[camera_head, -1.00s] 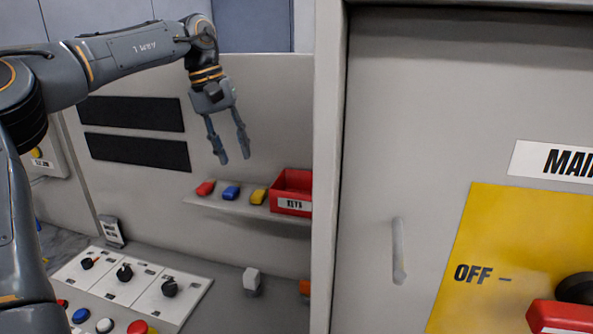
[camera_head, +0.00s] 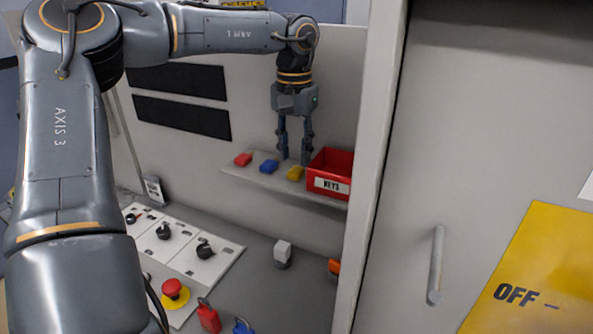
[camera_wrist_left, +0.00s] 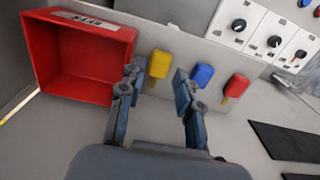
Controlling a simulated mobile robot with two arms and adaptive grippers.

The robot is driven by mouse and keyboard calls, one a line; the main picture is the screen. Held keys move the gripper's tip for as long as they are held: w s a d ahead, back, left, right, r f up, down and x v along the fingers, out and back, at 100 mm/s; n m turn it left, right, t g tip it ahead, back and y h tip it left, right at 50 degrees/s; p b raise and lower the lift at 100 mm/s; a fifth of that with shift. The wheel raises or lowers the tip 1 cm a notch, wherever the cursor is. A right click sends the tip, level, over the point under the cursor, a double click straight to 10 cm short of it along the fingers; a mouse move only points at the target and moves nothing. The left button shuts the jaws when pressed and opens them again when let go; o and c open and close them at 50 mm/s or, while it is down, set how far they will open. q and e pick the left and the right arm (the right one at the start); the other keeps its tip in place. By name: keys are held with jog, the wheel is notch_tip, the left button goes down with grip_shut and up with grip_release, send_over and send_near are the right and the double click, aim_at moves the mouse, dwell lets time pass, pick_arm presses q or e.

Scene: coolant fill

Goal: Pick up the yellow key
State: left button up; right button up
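The yellow key (camera_head: 295,173) lies on a small wall shelf (camera_head: 240,176), between the blue key (camera_head: 268,166) and a red bin labelled KEYS (camera_head: 333,172). My left gripper (camera_head: 294,160) points down just above and behind the yellow key; its fingers are apart with nothing between them. In the left wrist view the yellow key (camera_wrist_left: 162,64) shows beyond the fingertips (camera_wrist_left: 159,73), nearer the left finger, with the blue key (camera_wrist_left: 203,75) by the right finger. My right gripper is not in view.
A red key (camera_head: 243,159) lies at the shelf's left end. Below is a panel with rotary switches (camera_head: 205,249) and a red button (camera_head: 172,288). A grey cabinet edge (camera_head: 375,150) stands close on the right. Red and blue padlocks (camera_head: 209,317) are at the bottom.

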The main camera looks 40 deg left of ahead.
aim_at(294, 172)
pick_arm(q)
jog(key=f, duration=0.1)
jog(key=f+p, duration=0.1)
jog(key=f, duration=0.1)
jog(key=shift+s+f, duration=0.2)
jog(key=shift+f, duration=0.05)
jog(key=shift+w+a+f, duration=0.1)
jog(key=shift+w+f, duration=0.05)
jog(key=shift+f, duration=0.15)
jog(key=c, duration=0.5)
jog(key=shift+c, duration=0.3)
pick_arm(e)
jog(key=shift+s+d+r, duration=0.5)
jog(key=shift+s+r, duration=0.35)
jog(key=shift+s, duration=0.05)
pick_arm(q)
jog(key=shift+r, duration=0.1)
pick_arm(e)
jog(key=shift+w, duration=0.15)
